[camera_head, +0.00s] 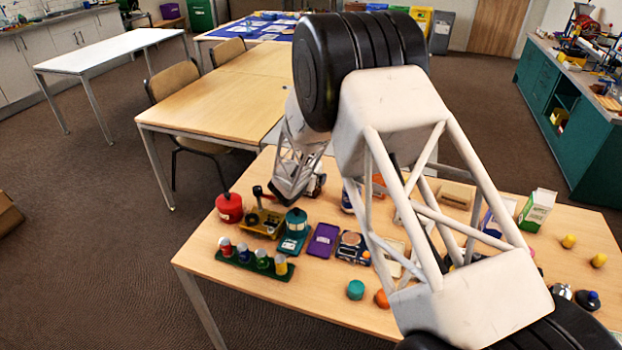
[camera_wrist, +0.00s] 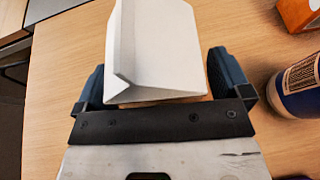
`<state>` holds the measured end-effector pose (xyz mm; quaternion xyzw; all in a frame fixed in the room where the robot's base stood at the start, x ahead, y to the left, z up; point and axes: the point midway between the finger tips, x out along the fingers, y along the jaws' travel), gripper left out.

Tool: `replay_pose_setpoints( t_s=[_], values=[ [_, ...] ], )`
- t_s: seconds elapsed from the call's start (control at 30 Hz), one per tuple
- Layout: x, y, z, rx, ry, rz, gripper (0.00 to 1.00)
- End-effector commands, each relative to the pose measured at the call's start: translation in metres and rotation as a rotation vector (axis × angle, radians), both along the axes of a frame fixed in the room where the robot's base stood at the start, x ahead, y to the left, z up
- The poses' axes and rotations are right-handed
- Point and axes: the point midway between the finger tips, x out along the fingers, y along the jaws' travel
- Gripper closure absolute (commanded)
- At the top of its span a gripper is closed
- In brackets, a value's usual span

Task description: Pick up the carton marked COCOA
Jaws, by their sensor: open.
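A plain white carton (camera_wrist: 155,45) stands between the fingers of my gripper (camera_wrist: 158,82) in the wrist view. The faces I see carry no readable mark, so I cannot tell whether it says COCOA. My gripper is open, with one dark finger on each side of the carton; a gap shows on the right. In the head view my gripper is over the far left part of the table, and my arm hides much of that area. A green and white carton (camera_head: 537,211) stands at the table's right, its lettering unreadable.
A blue can with a barcode (camera_wrist: 300,90) and an orange box (camera_wrist: 301,12) stand to the right of my gripper. On the wooden table (camera_head: 315,295) are a red pot (camera_head: 229,208), a purple box (camera_head: 323,240), a green rack (camera_head: 240,262) and a teal cylinder (camera_head: 356,289).

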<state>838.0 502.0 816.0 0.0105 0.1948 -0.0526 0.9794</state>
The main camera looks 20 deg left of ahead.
Motion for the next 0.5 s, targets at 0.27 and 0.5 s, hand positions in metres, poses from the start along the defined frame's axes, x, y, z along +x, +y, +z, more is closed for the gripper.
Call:
replay_pose_setpoints(
  t_s=[0.27, 0.5],
  values=[
    [0.0, 0.0, 0.0, 0.0, 0.0, 0.0, 0.32],
    [-0.0001, 0.0, 0.0, 0.0, 0.0, 0.0, 0.6]
  ],
)
